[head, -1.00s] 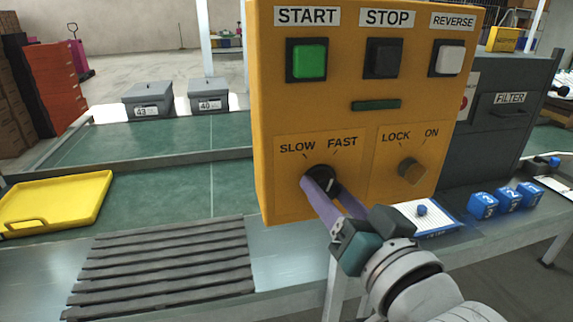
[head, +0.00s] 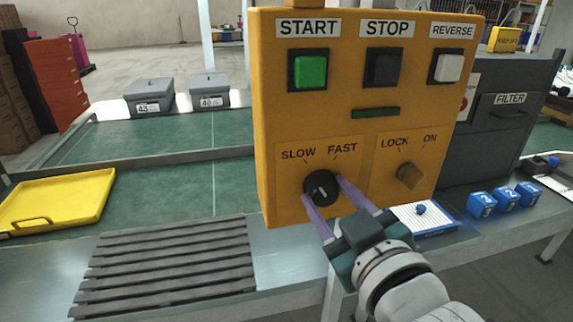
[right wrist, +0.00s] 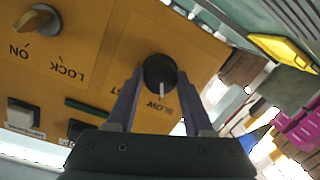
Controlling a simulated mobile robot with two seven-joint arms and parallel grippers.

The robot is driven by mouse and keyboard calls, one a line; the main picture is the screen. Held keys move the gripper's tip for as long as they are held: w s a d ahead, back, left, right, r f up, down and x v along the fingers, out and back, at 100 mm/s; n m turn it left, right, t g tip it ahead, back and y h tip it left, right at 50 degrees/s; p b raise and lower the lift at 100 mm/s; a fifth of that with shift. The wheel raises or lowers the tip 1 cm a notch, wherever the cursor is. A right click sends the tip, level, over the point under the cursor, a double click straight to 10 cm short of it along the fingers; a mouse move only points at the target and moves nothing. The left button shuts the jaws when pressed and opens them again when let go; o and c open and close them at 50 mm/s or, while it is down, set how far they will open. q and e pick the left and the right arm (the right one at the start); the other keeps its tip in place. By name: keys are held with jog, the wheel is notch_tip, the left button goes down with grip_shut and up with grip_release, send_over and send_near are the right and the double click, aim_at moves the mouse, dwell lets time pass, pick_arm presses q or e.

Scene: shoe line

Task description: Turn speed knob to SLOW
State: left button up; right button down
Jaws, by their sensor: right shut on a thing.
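The orange control panel (head: 275,115) carries the round black speed knob (head: 321,188) below its SLOW and FAST labels. The knob also shows in the right wrist view (right wrist: 160,73), where its white pointer line points towards the SLOW label (right wrist: 159,107). My right gripper (head: 325,197) has its two purple fingers on either side of the knob and is shut on it. One finger is at the knob's lower left and the other at its right in the head view. My left gripper is not in view.
The LOCK/ON knob (head: 410,176) is close to the right of the gripper. The green START (head: 311,70), black STOP (head: 384,68) and white REVERSE (head: 447,68) buttons are above. A yellow tray (head: 60,200) lies at left; blue numbered blocks (head: 507,198) stand at right.

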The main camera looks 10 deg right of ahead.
jog(key=shift+f+n, duration=0.2)
jog(key=shift+n, duration=0.3)
jog(key=c, duration=0.6)
grip_release()
jog(key=o, duration=0.3)
jog(key=shift+w+r, duration=0.1)
jog(key=shift+r, duration=0.05)
jog(key=shift+s, duration=0.2)
jog(key=s, duration=0.9)
jog(key=shift+s+d+r+p, duration=0.3)
jog(key=shift+r+p, duration=0.1)
jog(key=shift+r, duration=0.05)
